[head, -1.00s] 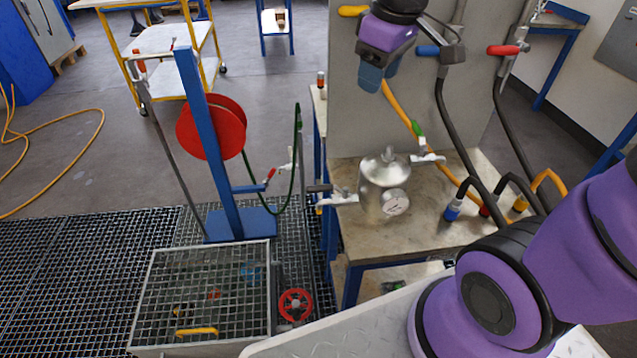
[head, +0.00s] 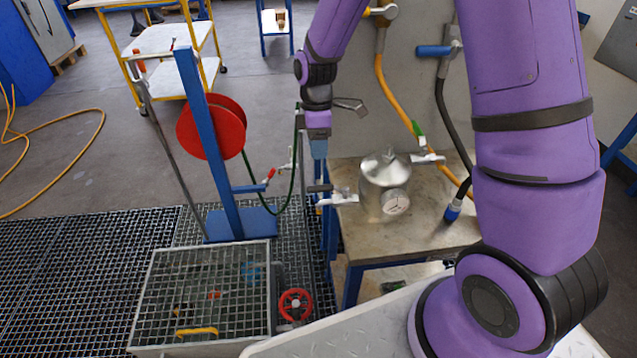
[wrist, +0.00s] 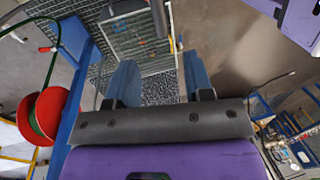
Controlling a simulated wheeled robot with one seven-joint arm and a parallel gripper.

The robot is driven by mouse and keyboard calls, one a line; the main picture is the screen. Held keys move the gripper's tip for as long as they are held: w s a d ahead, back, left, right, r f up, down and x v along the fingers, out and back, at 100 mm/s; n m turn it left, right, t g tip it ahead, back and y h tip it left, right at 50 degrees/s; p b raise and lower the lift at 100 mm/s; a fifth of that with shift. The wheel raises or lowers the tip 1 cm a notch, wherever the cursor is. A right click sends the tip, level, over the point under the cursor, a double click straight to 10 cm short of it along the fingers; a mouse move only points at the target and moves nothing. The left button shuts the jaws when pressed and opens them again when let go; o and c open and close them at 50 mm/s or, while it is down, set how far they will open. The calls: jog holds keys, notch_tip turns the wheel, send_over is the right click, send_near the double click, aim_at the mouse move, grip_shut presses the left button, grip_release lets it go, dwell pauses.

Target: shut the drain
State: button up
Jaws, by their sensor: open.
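The bench (head: 425,225) carries the vessel. A blue post with a red reel (head: 212,127) and a green hose stands left of my gripper. A grated basin (head: 205,295) and a red handwheel (head: 295,305) lie lower left. A grey panel (head: 420,100) with hoses stands behind.

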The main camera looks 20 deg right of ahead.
aim_at(328, 189)
jog(key=f, duration=0.3)
jog(key=s+f, duration=0.1)
jog(key=f, duration=0.3)
jog(key=s+f, duration=0.1)
jog(key=f, duration=0.2)
jog(key=shift+a+f, duration=0.25)
jog(key=shift+f, duration=0.1)
grip_shut()
